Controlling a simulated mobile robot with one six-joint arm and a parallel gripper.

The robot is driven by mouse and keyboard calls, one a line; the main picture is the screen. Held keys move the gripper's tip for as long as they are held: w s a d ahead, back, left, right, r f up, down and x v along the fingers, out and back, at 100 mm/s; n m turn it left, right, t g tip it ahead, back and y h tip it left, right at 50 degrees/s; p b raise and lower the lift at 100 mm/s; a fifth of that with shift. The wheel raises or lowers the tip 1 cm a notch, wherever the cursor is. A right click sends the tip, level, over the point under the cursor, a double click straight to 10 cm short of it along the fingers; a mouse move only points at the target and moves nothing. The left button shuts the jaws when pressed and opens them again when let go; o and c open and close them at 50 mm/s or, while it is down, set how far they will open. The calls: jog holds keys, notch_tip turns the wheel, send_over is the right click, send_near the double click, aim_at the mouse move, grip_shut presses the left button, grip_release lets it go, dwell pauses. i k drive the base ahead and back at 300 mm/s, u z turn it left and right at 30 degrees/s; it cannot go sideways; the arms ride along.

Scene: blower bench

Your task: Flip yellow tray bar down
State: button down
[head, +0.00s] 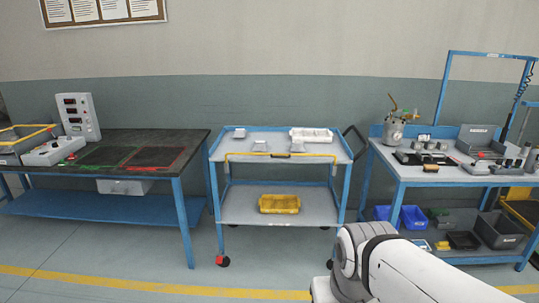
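A thin yellow bar (255,154) runs along the front of the upper shelf of a blue and grey cart (285,142) in the middle of the head view. It looks raised slightly along the shelf edge; its exact tilt is hard to tell. At the far left, grey trays (12,147) on the dark bench have yellow bars (32,132) across their tops, partly cut off by the picture edge. Part of my white arm shows at the lower right, in front of the cart and right bench. My gripper is not in view.
A yellow bin (279,204) sits on the cart's lower shelf. The dark left bench (150,137) and cluttered right bench (400,171) flank the cart. Floor in front is clear.

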aim_at(272, 155)
jog(key=u, duration=0.35)
jog(key=i, duration=1.65)
